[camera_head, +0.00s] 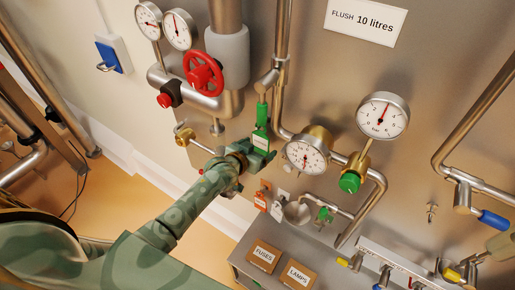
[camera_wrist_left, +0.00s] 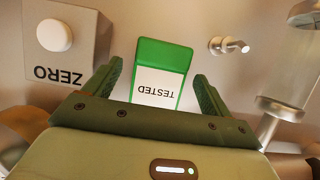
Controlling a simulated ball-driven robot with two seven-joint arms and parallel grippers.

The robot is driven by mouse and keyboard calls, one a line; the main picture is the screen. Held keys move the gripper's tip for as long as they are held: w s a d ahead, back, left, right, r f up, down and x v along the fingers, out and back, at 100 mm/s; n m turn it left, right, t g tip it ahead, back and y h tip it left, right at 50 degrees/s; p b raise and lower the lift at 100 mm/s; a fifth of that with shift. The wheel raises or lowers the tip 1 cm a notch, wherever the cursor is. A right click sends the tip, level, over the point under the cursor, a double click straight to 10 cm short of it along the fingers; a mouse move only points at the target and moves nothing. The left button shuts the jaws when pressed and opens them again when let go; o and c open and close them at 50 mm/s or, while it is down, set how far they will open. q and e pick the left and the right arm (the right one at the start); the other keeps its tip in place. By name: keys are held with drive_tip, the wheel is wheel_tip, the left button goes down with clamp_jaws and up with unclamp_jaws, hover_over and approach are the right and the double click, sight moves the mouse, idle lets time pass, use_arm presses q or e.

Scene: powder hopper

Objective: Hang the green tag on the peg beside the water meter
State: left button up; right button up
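The green tag (camera_wrist_left: 160,72), with a white label reading TESTED, shows upside down in the left wrist view. It lies between the fingers of my left gripper (camera_wrist_left: 158,72), which is open with a gap on each side; its near edge meets the palm's edge. In the head view the label (camera_head: 260,141) shows close to my left gripper (camera_head: 262,153), below a green handle. A white dial with brass fittings (camera_head: 304,156), probably the water meter, is just right of the gripper. A small metal peg (camera_wrist_left: 230,46) sticks out right of the tag in the wrist view. My right gripper is not in view.
A box with a white button marked ZERO (camera_wrist_left: 66,34) is beside the left finger in the wrist view. A red handwheel (camera_head: 203,73) and pipes surround the arm. An orange tag (camera_head: 263,195) hangs below. Bare panel with a small hook (camera_head: 432,211) lies right.

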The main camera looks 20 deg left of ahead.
use_arm(q)
drive_tip(key=shift+s, duration=0.1)
drive_tip(key=shift+s+r, duration=0.15)
drive_tip(key=shift+s, duration=0.1)
drive_tip(key=p+v, duration=0.2)
drive_tip(key=v, duration=1.4)
drive_tip(key=s+a+f+g+y+b, duration=0.1)
drive_tip(key=s+a+f+g+b, duration=0.35)
drive_tip(key=f, duration=1.05)
drive_tip(key=s+d+f+g+y+b, duration=0.1)
drive_tip(key=s+f+b, duration=0.1)
drive_tip(key=s+f, duration=0.95)
drive_tip(key=s+d+f+g+b, duration=0.1)
drive_tip(key=s+f+g+b, duration=0.1)
drive_tip(key=s+f+b, duration=0.2)
drive_tip(key=s+d+f+m+g+b, duration=0.1)
drive_tip(key=s+f+b, duration=0.4)
drive_tip(key=s+f, duration=0.5)
drive_tip(key=s+d+f+m+g+b, duration=0.1)
drive_tip(key=s+f+g+b, duration=0.3)
drive_tip(key=f, duration=1.4)
drive_tip(key=s+d+b, duration=0.1)
drive_tip(key=s, duration=0.2)
drive_tip(key=shift+d+f, duration=0.2)
drive_tip(key=shift+d, duration=0.15)
